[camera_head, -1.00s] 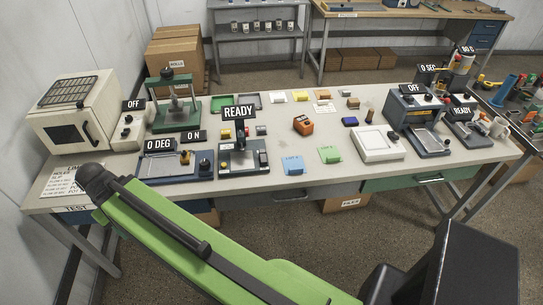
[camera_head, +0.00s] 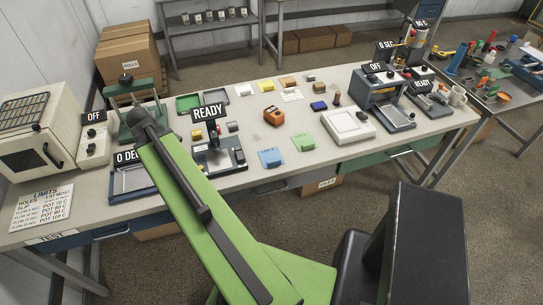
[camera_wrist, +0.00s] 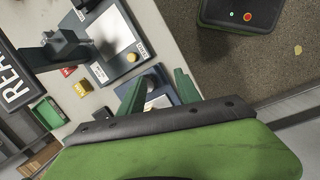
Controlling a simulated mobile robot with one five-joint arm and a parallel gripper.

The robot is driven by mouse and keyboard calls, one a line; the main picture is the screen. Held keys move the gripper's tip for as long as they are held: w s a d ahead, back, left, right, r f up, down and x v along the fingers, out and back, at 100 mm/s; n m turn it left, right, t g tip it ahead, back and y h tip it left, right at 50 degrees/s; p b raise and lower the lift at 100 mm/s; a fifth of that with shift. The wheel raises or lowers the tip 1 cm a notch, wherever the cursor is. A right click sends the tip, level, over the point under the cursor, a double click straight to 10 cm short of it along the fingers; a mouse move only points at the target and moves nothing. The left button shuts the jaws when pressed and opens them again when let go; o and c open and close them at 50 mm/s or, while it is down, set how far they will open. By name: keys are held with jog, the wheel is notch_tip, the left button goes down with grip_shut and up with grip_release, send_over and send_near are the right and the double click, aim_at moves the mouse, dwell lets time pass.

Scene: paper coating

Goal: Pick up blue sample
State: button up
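The blue sample, a small light blue piece with a label (camera_head: 270,158), lies flat on the table near its front edge, left of a similar green sample (camera_head: 304,142). In the head view my arm reaches up and left, and my gripper itself is hidden. In the wrist view my gripper (camera_wrist: 159,77) has its two green fingers spread apart. A blue and whitish thing shows beyond and between the fingers, partly hidden; I cannot tell what it is. I see nothing held.
The device with the READY sign (camera_head: 222,158) stands left of the blue sample. An orange device (camera_head: 274,116) and a white framed plate (camera_head: 348,126) lie behind and to the right. A dark blue block (camera_head: 319,105) lies behind the green sample. The table's front edge is close to the samples.

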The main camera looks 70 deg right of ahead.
jog(key=s+d+r+n+g+p, duration=0.1)
jog(key=s+d+r+n, duration=0.1)
jog(key=s+d, duration=1.05)
jog(key=n+g, duration=0.1)
jog(key=n, duration=0.1)
send_near(273, 161)
jog(key=b+x, duration=0.2)
jog(key=b, duration=0.3)
jog(key=b+x, duration=0.2)
jog(key=b, duration=0.4)
jog(key=shift+w+a+f, duration=0.1)
jog(key=shift+w+a, duration=0.05)
jog(key=shift+w, duration=0.1)
jog(key=b+x, duration=0.4)
jog(key=x, duration=0.1)
jog(key=shift+s+d+b, duration=0.2)
jog(key=shift+s+b, duration=0.1)
jog(key=shift+b, duration=0.05)
grip_shut()
